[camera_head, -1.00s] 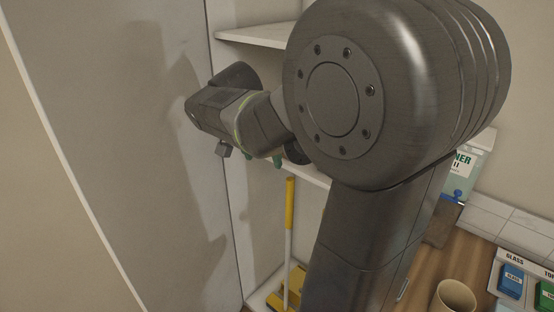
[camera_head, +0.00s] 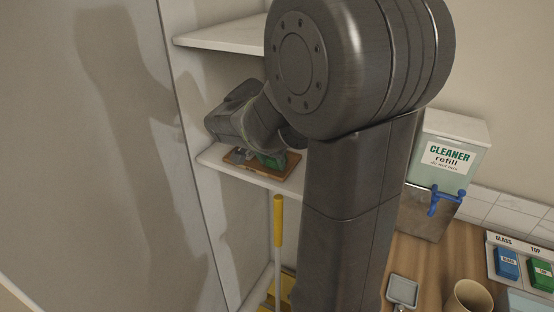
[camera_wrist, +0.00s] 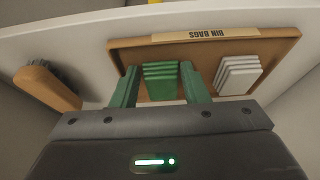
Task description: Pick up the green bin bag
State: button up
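The green bin bag stack (camera_wrist: 162,86) lies in a brown wooden tray (camera_wrist: 123,53) labelled BIN BAGS. A stack of white bags (camera_wrist: 239,75) lies beside it on the right. My gripper (camera_wrist: 159,68) is open in the wrist view. Its two green fingers stand on either side of the green stack, with a small gap at the left; the right finger is very near the stack's edge. In the head view, my gripper reaches over the tray (camera_head: 238,157) on a shelf; the arm partly hides the tray, and green stack and green fingers are hard to tell apart there.
A brush (camera_wrist: 50,86) with a wooden body lies left of the tray. An upper shelf (camera_head: 225,34) is above the tray's shelf (camera_head: 216,158). A yellow-handled tool (camera_head: 278,225) stands below. A cleaner refill dispenser (camera_head: 449,152) and a cup (camera_head: 469,300) are at right.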

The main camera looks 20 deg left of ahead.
jog(key=c, duration=0.4)
jog(key=shift+c, duration=0.2)
